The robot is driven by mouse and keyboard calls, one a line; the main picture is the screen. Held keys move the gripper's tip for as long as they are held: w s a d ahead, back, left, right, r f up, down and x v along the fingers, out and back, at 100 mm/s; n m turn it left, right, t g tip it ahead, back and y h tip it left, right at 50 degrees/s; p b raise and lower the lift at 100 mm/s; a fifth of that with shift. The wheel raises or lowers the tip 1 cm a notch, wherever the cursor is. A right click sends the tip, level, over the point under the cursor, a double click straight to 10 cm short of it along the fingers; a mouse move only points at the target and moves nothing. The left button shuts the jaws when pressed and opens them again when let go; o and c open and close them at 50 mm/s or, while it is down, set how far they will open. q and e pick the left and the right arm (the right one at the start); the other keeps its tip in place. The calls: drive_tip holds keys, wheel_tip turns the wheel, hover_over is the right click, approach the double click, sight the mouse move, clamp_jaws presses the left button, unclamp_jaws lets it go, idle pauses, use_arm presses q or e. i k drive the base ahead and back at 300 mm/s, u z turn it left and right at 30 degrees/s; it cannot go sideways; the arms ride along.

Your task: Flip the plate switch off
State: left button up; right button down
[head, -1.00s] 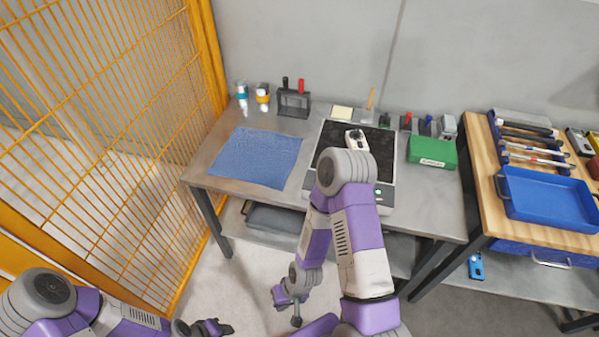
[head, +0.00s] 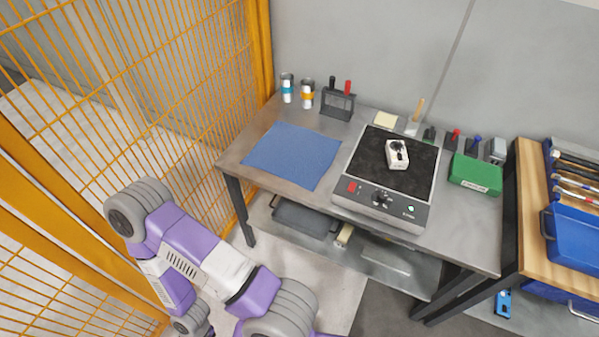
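The plate (head: 421,168) is a hot plate with a black top and a silver front panel, on the grey workbench in the head view. Its front panel carries a red switch (head: 352,187) at the left, a dark knob (head: 381,198) in the middle and a lit green light (head: 411,208) at the right. A small white device with a dark top (head: 397,154) sits on the black top. The switch's exact tilt is too small to tell. One of my arms is bent at the lower left, well away from the plate. Neither gripper is visible.
A blue cloth (head: 292,155) lies left of the plate, and a green box (head: 476,174) stands to its right. Cups and a tool holder (head: 338,104) stand behind. A yellow mesh fence (head: 150,70) bounds the left. A wooden bench with a blue tray (head: 575,238) is at right.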

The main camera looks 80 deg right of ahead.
sight(352, 186)
drive_tip(key=u, duration=0.25)
drive_tip(key=k, duration=1.2)
drive_tip(key=z, duration=2.05)
